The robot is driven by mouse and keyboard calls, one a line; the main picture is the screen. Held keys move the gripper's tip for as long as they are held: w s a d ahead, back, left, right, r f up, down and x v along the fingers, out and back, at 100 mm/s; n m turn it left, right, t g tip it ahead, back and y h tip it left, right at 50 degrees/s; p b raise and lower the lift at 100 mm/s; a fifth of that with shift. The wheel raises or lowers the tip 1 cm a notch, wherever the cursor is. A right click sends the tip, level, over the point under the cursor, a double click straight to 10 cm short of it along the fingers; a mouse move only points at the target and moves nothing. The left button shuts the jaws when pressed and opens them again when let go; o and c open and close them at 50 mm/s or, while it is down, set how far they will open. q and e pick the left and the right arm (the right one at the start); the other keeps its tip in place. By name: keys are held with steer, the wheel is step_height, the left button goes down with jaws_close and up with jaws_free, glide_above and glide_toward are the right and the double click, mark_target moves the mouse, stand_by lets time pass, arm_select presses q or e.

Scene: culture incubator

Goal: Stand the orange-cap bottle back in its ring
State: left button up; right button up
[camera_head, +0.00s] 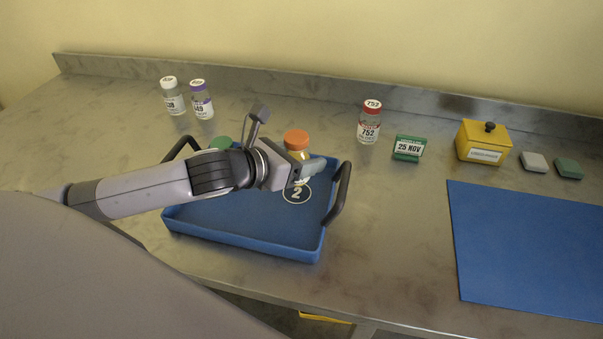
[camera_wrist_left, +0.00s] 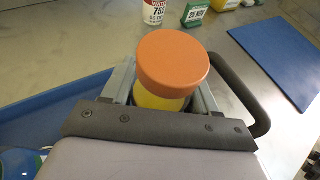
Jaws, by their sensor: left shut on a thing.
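The orange-cap bottle (camera_head: 296,140) is upright over the blue tray (camera_head: 241,236), with yellow contents below its cap. My left gripper (camera_head: 302,172) is shut on it, and the fingers hide much of its body. In the left wrist view the orange cap (camera_wrist_left: 172,64) sits between the two fingers. A white ring marked 2 (camera_head: 297,196) shows on the tray floor just in front of and below the gripper, partly covered. I cannot tell whether the bottle's base touches the tray. My right gripper is not in view.
A green-cap bottle (camera_head: 220,143) is mostly hidden behind my left arm. The tray has a dark handle (camera_head: 341,193) close right of the gripper. Behind stand white-cap (camera_head: 172,96), purple-cap (camera_head: 202,100) and red-cap (camera_head: 369,122) bottles. A yellow box (camera_head: 483,142) and blue mat (camera_head: 530,250) are right.

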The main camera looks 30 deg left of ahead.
arm_select(q)
steer(key=shift+f+b, duration=0.3)
steer(key=shift+f, duration=1.6)
steer(key=shift+f, duration=0.1)
steer(key=o, duration=1.1)
steer(key=shift+f, duration=0.1)
steer(key=v, duration=0.9)
steer(key=shift+s+b, duration=0.2)
steer(key=shift+b, duration=0.15)
steer(key=shift+s+a+r, duration=0.4)
steer(key=shift+s+a, duration=0.05)
steer(key=shift+s, duration=0.1)
steer(key=shift+s+r, duration=0.3)
steer(key=shift+s, duration=0.25)
